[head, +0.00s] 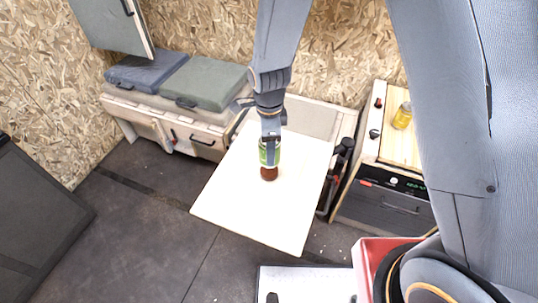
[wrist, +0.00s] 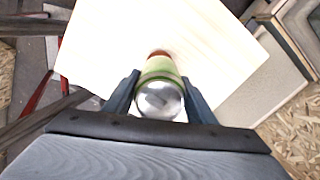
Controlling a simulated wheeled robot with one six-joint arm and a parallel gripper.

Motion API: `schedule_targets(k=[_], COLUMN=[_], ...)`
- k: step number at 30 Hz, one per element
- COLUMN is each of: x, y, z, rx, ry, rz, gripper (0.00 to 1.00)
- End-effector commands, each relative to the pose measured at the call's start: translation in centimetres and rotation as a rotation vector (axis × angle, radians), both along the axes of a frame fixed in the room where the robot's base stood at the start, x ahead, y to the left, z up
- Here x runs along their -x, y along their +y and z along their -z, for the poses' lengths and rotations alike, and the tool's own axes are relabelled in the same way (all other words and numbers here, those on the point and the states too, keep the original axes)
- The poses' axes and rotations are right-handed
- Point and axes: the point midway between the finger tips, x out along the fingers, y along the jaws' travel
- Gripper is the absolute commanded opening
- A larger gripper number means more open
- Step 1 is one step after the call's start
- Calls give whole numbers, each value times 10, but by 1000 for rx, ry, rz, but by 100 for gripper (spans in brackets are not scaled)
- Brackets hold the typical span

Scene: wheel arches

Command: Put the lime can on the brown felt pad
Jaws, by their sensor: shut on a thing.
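The lime can (head: 269,154), green with a silver metal end, is upright between the fingers of my gripper (head: 270,138). In the wrist view, the fingers of my gripper (wrist: 159,80) are shut on the can (wrist: 158,96) from both sides. The brown felt pad (head: 269,175) is a small reddish-brown patch on the pale table top. The can's lower end is over the pad and hides part of it. Only a sliver of the pad (wrist: 158,53) shows past the can in the wrist view. I cannot tell whether the can touches the pad.
The pale table top (head: 245,205) is otherwise bare. A yellow jar (head: 402,116) stands on the wooden counter (head: 399,149) at the right. A bench with cushions (head: 207,82) is at the back left. Dark floor (head: 145,230) lies left of the table.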

Motion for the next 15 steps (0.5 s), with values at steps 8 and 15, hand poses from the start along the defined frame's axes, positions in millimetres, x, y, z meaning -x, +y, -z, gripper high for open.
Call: schedule_targets(k=[8,15], x=[1,1], y=[1,1], z=[30,41], rx=[1,0], ry=[2,0], rz=[-2,-3], gripper=[17,17])
